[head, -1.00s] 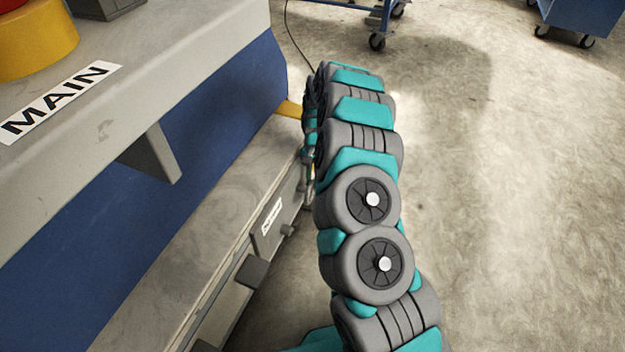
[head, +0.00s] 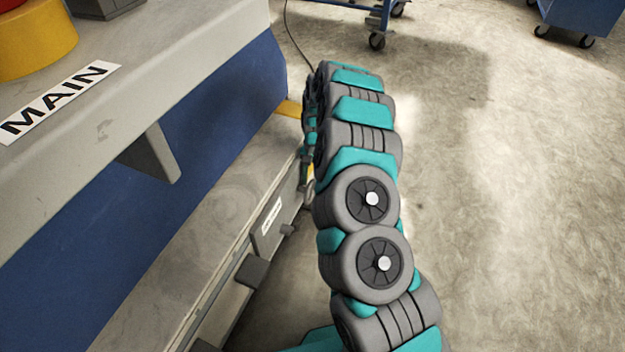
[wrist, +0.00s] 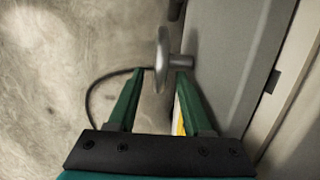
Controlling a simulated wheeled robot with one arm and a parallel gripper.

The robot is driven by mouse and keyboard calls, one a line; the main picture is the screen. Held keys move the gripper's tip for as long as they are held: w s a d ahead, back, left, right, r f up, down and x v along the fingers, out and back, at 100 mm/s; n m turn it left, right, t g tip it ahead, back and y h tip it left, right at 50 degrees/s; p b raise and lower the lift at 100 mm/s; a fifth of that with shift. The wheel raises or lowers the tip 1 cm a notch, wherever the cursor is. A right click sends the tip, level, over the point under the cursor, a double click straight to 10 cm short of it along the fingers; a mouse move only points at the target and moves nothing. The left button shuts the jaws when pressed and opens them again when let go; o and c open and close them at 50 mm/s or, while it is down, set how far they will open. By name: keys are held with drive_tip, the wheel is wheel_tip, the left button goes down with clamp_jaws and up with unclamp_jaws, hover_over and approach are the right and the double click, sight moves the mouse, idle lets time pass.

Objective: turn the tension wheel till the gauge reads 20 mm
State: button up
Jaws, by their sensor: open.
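The tension wheel (wrist: 162,62) shows in the wrist view as a grey metal disc seen nearly edge-on, with a short hub or shaft on its right side towards a grey panel. My gripper (wrist: 162,72) is open, its two green fingers pointing at the wheel. The left fingertip is left of the disc and the right fingertip is just below the hub. I cannot tell whether either finger touches the wheel. In the head view my arm largely hides the gripper and the wheel. No gauge reading is visible in either view.
The grey panel (wrist: 228,60) runs close along the right of my gripper. A dark cable (wrist: 92,98) curves on the left. In the head view, the machine bench with a MAIN label (head: 55,100) stands left of my arm; open floor (head: 520,220) lies to the right.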

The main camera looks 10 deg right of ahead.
drive_tip(key=shift+w+d+r, duration=0.1)
drive_tip(key=shift+w+r, duration=0.1)
drive_tip(key=shift+r, duration=1.05)
drive_tip(key=shift+w+d+r, duration=0.15)
drive_tip(key=shift+r, duration=1.15)
drive_tip(key=shift+w+d+r, duration=0.1)
drive_tip(key=shift+w+r, duration=0.1)
drive_tip(key=shift+r, duration=1.05)
